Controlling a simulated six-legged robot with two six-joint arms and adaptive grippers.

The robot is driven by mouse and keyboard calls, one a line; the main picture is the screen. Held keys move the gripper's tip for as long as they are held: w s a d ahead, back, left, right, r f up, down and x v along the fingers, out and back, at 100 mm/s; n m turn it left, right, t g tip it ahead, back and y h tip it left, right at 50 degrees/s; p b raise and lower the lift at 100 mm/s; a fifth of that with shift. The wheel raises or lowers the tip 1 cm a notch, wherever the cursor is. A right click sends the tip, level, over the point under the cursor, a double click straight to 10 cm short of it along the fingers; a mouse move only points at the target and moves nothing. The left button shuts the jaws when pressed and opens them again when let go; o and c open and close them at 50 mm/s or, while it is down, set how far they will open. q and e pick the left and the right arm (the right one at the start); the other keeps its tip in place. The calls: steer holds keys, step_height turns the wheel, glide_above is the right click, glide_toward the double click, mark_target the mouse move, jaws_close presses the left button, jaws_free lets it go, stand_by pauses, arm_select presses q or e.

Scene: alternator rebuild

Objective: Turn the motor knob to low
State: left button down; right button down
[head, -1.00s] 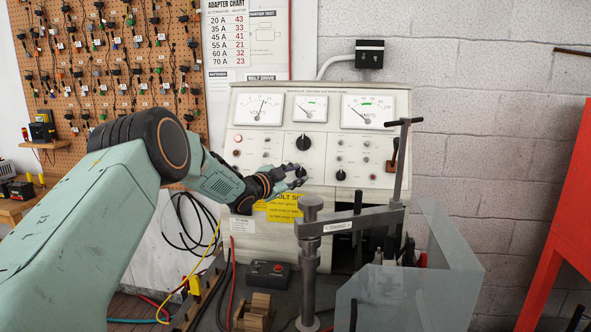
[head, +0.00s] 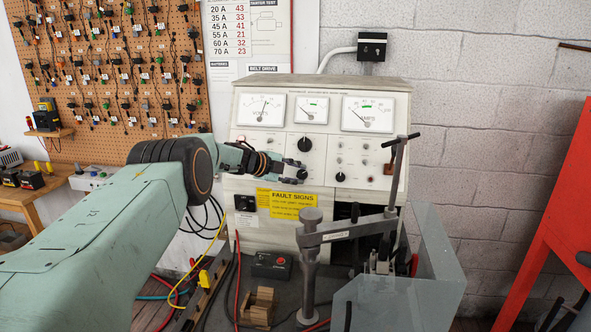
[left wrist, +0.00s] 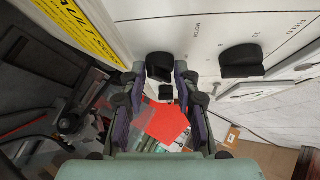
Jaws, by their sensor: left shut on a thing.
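The test bench panel (head: 250,150) stands ahead with several meters and black knobs. My left gripper (head: 298,172) reaches in from the left at the lower middle knob (head: 302,175), with its fingers closed around it. In the left wrist view, the gripper (left wrist: 166,80) has its two fingers on either side of this black knob (left wrist: 160,64). Small lettering stands beside it, partly legible; the fingers hide much of the knob, and its pointing direction cannot be told. A second black knob (head: 305,144) sits just above; it also shows in the left wrist view (left wrist: 242,63).
Another knob (head: 340,177) is to the right of the gripped one. A yellow fault sign (head: 288,203) is below. A steel clamp post (head: 310,265) with a crossbar and a clear guard (head: 405,295) stand in front on the right.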

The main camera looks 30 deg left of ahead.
arm_select(q)
steer(key=shift+r+m, duration=0.1)
steer(key=shift+m, duration=0.2)
stand_by(0.4)
steer(key=c, duration=1.4)
jaws_free()
steer(key=o, duration=0.4)
steer(key=shift+w+g, duration=0.2)
steer(key=shift+g, duration=0.2)
steer(key=shift+s, duration=0.15)
